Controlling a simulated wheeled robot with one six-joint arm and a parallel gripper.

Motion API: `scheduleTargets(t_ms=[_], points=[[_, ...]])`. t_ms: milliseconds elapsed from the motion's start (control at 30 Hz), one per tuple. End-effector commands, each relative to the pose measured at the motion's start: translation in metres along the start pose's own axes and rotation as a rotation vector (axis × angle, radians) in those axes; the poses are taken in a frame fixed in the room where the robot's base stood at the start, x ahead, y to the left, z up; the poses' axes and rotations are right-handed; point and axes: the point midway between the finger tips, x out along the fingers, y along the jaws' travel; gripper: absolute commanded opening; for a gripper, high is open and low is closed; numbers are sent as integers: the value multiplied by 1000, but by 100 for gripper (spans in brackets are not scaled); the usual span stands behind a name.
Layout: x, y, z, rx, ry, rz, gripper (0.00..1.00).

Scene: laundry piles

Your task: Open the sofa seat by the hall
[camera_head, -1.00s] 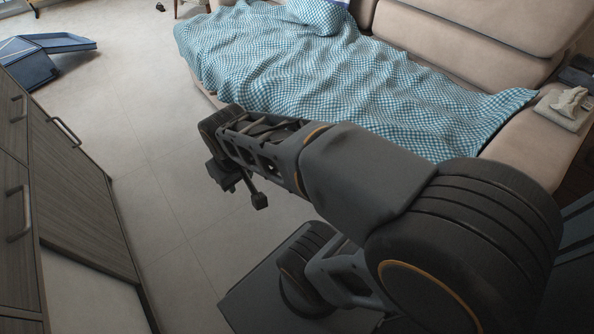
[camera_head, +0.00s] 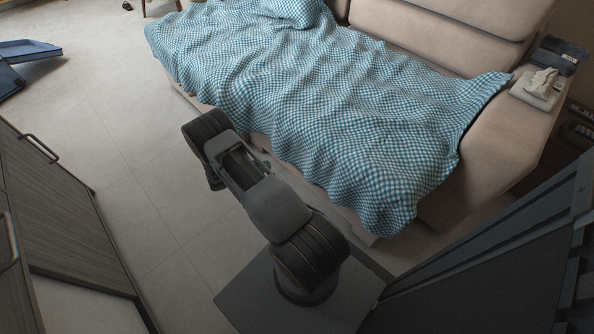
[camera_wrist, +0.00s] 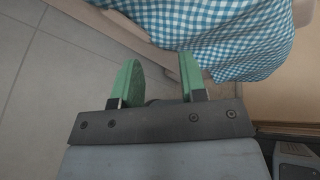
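The beige sofa (camera_head: 433,38) stands along the right and back of the head view. A blue-and-white checked blanket (camera_head: 330,110) covers most of its seat and hangs over the front edge, hiding the seat itself. In the wrist view the blanket (camera_wrist: 225,35) hangs just beyond the fingertips, with a pale sofa edge (camera_wrist: 118,27) beside it. My gripper (camera_wrist: 158,75) has two green fingers held apart with nothing between them. It is near the sofa's lower front, apart from the blanket as far as I can tell. In the head view my arm hides the gripper.
A grey wooden cabinet with handles (camera_head: 60,205) stands at the left. Blue folded panels (camera_head: 25,55) lie on the floor at the far left. Tiled floor (camera_head: 130,150) between cabinet and sofa is clear.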

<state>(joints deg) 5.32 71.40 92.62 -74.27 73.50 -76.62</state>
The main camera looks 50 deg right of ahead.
Motion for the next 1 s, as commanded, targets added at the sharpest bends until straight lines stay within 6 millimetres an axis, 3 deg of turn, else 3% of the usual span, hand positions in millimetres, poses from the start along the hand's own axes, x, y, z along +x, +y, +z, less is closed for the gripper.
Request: scheduleTargets(t_ms=[100, 200, 433, 667, 1000], points=[[27, 31, -27, -226, -89, -40, 39], [42, 49, -44, -370, -149, -65, 39], [60, 70, -68, -545, -222, -96, 39], [88, 74, -68, -574, -232, -102, 39], [152, 72, -52, -571, -231, -101, 39]])
